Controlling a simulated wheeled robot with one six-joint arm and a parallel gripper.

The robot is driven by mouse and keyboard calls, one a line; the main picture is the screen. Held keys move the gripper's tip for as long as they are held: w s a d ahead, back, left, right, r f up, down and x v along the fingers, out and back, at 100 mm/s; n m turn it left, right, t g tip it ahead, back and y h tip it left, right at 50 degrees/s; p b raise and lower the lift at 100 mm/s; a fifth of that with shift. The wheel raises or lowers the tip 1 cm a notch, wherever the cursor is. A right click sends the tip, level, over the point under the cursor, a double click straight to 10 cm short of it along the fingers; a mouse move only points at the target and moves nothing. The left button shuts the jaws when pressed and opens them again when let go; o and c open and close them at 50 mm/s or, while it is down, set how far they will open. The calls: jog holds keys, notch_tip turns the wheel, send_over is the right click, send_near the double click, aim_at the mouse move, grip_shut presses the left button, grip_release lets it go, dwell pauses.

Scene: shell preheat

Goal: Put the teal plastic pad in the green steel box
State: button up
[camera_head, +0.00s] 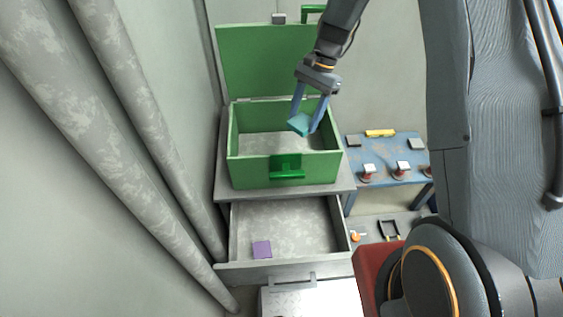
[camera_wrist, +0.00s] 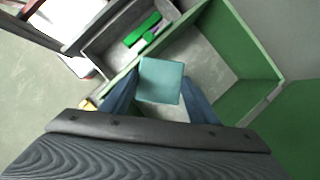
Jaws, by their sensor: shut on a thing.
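The teal pad (camera_head: 299,124) is held between the two blue fingers of my gripper (camera_head: 308,122). In the wrist view the teal pad (camera_wrist: 161,81) sits between the fingertips (camera_wrist: 160,90). The green steel box (camera_head: 258,172) stands on top of a grey cabinet with its lid raised at the back. Its inside looks empty where it shows. My gripper is over the right part of the box opening, and the pad appears above the box floor. In the wrist view the green box (camera_wrist: 262,97) surrounds the pad's right side. The exact height of the pad is hard to tell.
Below the box, an open drawer (camera_head: 300,226) holds a purple block (camera_head: 262,250). A blue bench (camera_head: 384,180) with several small fixtures and a yellow bar (camera_head: 380,133) stands to the right. Large grey pipes (camera_head: 150,110) run along the left. The raised lid (camera_head: 262,62) stands behind the opening.

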jog(key=w+a+f+m+t+y+b, duration=0.1)
jog(key=w+a+f+m+t+b, duration=0.1)
jog(key=w+a+f+m+b, duration=0.5)
jog(key=m+b, duration=0.1)
jog(key=b, duration=0.8)
send_near(284, 148)
jog(key=shift+t, duration=0.4)
jog(key=shift+s+a+f, duration=1)
jog(key=shift+s+f, duration=0.05)
jog(key=shift+f, duration=0.2)
jog(key=shift+s+a+f, duration=1)
jog(key=shift+s+f, duration=0.05)
jog(key=shift+f, duration=0.2)
jog(key=shift+f, duration=0.2)
jog(key=o, duration=1.1)
jog(key=shift+r, duration=0.1)
